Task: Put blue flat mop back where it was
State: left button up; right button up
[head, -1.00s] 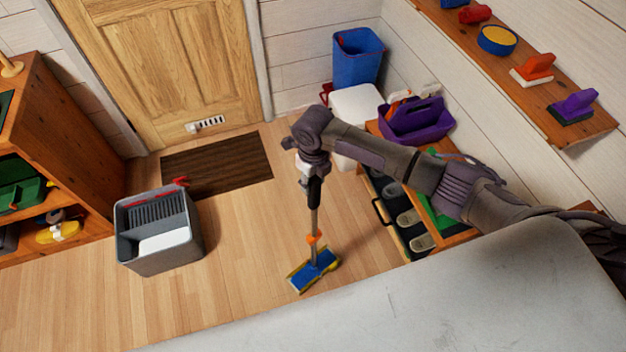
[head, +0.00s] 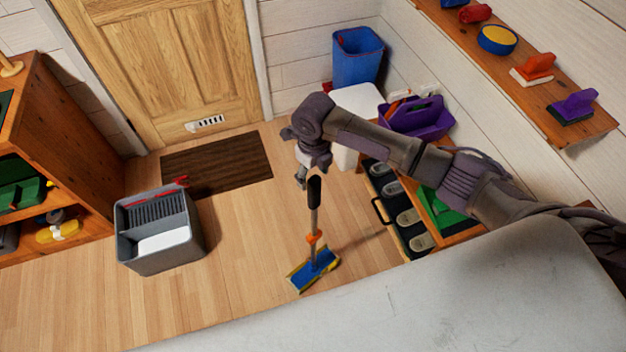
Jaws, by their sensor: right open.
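The blue flat mop (head: 315,265) stands upright on the wooden floor in the middle of the head view. Its flat head is blue with yellow edges, and its pole has an orange joint low down and a black grip at the top. My right gripper (head: 300,182) is open and empty, just above and left of the black grip, apart from it as far as I can see. My left gripper is not in view.
A grey mop bucket (head: 160,250) stands on the floor to the left, near a dark doormat (head: 215,165). A low bench with shoes (head: 410,215) and a purple caddy (head: 418,118) are at the right. A blue bin (head: 357,57) stands behind. Floor around the mop is clear.

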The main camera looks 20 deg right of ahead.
notch_tip(320, 180, up, 9)
jog(key=shift+b, duration=0.45)
